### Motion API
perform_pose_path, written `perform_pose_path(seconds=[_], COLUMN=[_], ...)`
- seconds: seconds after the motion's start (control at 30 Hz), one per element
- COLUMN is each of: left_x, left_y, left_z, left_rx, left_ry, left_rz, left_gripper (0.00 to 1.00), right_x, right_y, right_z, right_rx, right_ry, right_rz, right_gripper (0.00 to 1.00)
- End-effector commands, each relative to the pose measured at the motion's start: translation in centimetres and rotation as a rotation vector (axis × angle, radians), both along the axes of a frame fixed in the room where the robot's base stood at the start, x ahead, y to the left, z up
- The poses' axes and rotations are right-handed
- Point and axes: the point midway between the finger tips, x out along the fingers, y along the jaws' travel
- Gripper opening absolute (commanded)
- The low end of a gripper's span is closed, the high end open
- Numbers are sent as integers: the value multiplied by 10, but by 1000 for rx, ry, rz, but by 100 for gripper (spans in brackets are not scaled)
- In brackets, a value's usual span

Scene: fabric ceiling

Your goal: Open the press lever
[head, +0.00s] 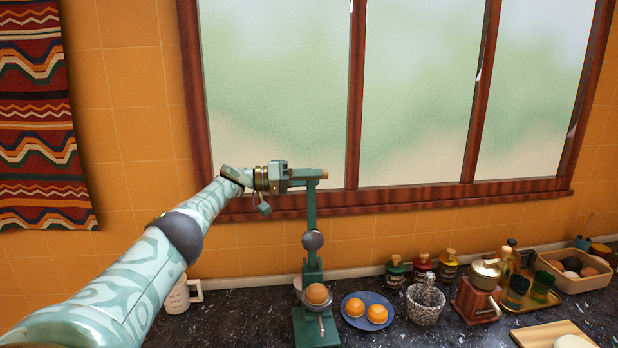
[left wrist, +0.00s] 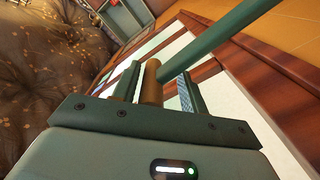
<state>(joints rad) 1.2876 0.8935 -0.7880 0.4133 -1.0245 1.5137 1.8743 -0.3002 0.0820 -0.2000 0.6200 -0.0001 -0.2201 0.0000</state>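The green press (head: 312,265) stands on the dark counter, with an orange (head: 317,293) at its cup. Its lever (head: 311,208) points nearly straight up from the round grey joint. The lever bar also shows in the left wrist view (left wrist: 220,40), with a wooden handle (left wrist: 151,82) at its end. My left gripper (head: 305,175) is at the lever's top. In the left wrist view its open fingers (left wrist: 158,92) stand on both sides of the handle, with a visible gap on the right side. My right gripper is not in view.
A blue plate (head: 370,322) with oranges, a speckled mortar (head: 424,305) and a coffee grinder (head: 480,293) stand right of the press. A white mug (head: 180,298) is behind my left arm. The window (head: 280,90) is close behind the lever.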

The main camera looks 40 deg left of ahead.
Motion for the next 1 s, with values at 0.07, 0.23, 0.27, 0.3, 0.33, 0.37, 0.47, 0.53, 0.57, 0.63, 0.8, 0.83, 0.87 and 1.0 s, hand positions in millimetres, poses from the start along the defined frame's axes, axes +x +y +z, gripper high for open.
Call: perform_pose_path(seconds=[0.07,0.23,0.27,0.3,0.33,0.37,0.47,0.53,0.57,0.63,0.8,0.83,0.87,1.0], left_x=[0,-5,-7,-12,-16,-21,-40,-55,-61,-75,-104,-107,-110,-120], left_y=[0,5,7,11,15,19,36,50,55,67,91,95,97,105], left_z=[2,3,3,3,3,3,1,0,0,-1,-2,-2,-2,-1], left_rx=[0,-1,-1,-1,0,1,0,2,1,0,-1,-2,-1,-1], left_ry=[-3,-5,-5,-5,-5,-3,-3,-3,-2,-1,0,-2,-2,-1], left_rz=[1,3,3,3,3,4,6,5,5,5,3,3,2,1], left_gripper=[43,43,43,43,43,43,43,43,43,43,43,43,43,43], right_x=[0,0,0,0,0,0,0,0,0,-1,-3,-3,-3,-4], right_y=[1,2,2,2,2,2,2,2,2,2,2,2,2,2], right_z=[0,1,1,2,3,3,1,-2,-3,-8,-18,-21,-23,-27], right_rx=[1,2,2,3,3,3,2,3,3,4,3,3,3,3], right_ry=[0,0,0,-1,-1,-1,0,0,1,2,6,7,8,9], right_rz=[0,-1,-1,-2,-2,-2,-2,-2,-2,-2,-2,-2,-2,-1], right_gripper=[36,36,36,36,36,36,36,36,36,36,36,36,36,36])
